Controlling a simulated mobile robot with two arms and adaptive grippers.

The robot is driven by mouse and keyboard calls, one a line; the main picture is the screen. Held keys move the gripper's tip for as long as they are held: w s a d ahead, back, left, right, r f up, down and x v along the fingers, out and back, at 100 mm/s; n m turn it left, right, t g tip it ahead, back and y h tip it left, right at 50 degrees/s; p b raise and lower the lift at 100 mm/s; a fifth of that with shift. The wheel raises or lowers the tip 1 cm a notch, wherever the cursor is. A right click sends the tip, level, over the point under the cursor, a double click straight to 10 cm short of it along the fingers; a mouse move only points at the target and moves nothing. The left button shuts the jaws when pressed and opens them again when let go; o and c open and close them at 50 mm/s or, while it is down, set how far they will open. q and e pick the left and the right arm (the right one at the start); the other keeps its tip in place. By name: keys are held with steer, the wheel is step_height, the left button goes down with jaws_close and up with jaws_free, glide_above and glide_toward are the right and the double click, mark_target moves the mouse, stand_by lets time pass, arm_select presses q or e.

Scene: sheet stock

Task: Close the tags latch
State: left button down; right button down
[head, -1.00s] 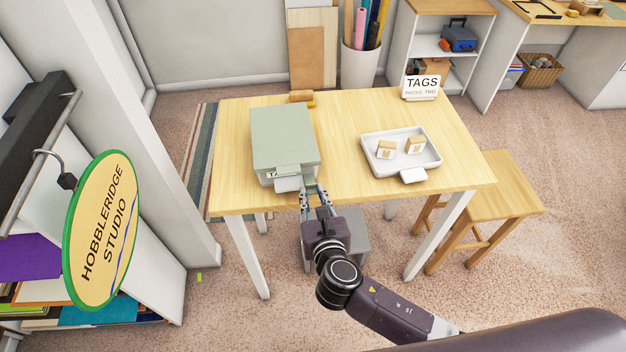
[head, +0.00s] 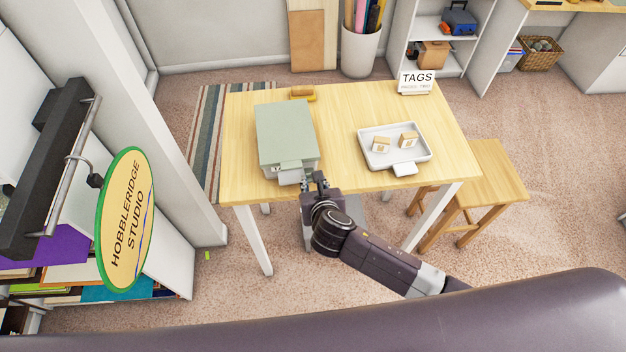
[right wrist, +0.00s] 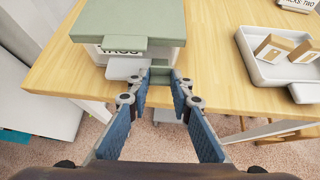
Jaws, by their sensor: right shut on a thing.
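The tags box (head: 286,138) has a grey-green lid lying flat over a pale body and stands at the left of the table. It also shows in the right wrist view (right wrist: 130,22), with a partly hidden label (right wrist: 122,51) on its front. A grey-green latch piece (right wrist: 160,74) sticks out low at the box's front right. My right gripper (head: 313,180) is at that front edge. In the right wrist view, its blue-padded fingers (right wrist: 161,80) are shut on the latch piece. I cannot tell whether the latch is engaged. My left gripper is not in view.
A white tray (head: 374,160) with two small boxes stands to the right on the wooden table (head: 340,106). A "TAGS" sign (head: 416,82) and a yellow-brown object (head: 302,93) are at the back. A stool (head: 497,165) is at the right. A hanging sign (head: 125,220) is at the left.

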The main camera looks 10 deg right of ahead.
stand_by(0.4)
steer(key=c, duration=1.7)
jaws_free()
steer(key=v, duration=1.2)
steer(key=shift+r, duration=0.1)
